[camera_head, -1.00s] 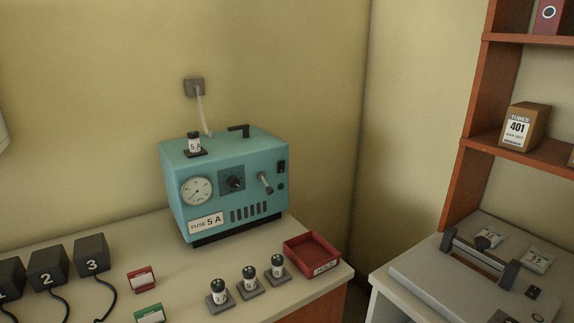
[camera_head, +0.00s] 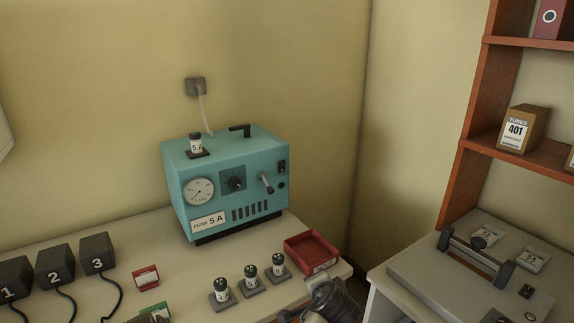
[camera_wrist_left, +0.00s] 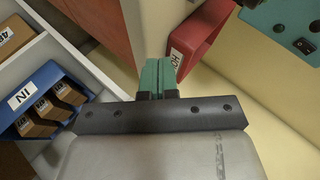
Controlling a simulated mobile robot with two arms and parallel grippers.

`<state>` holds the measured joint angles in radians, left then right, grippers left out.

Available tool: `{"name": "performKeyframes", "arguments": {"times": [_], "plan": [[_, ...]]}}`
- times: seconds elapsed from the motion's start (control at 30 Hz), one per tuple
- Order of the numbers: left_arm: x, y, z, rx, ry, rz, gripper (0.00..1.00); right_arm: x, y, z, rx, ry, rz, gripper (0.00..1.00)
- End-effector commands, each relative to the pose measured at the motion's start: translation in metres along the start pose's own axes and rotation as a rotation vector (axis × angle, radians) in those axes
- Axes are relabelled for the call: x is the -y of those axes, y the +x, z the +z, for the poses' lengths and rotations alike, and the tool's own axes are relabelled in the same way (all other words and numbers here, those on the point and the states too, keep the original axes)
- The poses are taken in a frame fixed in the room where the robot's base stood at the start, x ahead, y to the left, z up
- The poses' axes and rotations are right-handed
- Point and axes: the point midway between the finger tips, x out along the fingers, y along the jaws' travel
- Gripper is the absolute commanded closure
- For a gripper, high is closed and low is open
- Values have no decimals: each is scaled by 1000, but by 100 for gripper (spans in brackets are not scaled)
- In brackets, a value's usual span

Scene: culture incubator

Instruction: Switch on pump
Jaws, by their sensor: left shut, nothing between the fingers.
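A label reads "FUSE 5 A". Part of the teal box (camera_wrist_left: 275,15) and a black rocker (camera_wrist_left: 304,45) show at the top right of the left wrist view. My left gripper (camera_wrist_left: 159,76) has its green fingers together, empty, beside the red tray and apart from the pump. My right gripper is not seen.
A red tray (camera_head: 313,263), also in the wrist view (camera_wrist_left: 195,50), sits at the bench's right corner. Several fuses, including one (camera_head: 250,280), stand before the pump. Numbered black boxes (camera_head: 55,265) are at left. A blue bin (camera_wrist_left: 50,75) shows in the wrist view.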

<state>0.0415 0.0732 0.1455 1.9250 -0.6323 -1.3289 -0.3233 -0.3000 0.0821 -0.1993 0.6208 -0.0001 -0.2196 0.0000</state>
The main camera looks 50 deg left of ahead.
Motion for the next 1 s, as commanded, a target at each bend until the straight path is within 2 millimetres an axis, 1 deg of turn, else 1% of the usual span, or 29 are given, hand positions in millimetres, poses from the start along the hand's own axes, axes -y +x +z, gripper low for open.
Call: {"name": "performKeyframes", "arguments": {"times": [0.03, 0.17, 0.2, 0.27, 0.3, 0.37, 0.4, 0.5, 0.6, 0.7, 0.8, 1.0], "plan": [[17, 4, -10, 8, -3, -43, 100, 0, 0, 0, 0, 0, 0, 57], [61, 15, -33, 47, 16, -165, 100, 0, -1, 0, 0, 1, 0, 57], [77, 19, -41, 66, 25, -206, 100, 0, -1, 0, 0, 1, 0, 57], [102, 23, -55, 97, 43, -268, 100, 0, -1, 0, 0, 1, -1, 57], [120, 26, -63, 123, 58, -308, 100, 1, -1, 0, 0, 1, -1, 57], [148, 28, -77, 166, 86, -365, 100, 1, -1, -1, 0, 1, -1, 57], [165, 28, -85, 194, 106, -397, 100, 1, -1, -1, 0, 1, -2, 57], [199, 26, -102, 255, 154, -453, 100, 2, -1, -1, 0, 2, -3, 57], [221, 23, -114, 298, 193, -484, 100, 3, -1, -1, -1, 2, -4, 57], [232, 22, -120, 320, 217, -499, 100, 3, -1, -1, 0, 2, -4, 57], [236, 20, -122, 329, 226, -505, 100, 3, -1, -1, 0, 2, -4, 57], [237, 20, -122, 329, 226, -506, 100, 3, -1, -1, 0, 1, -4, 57]]}}
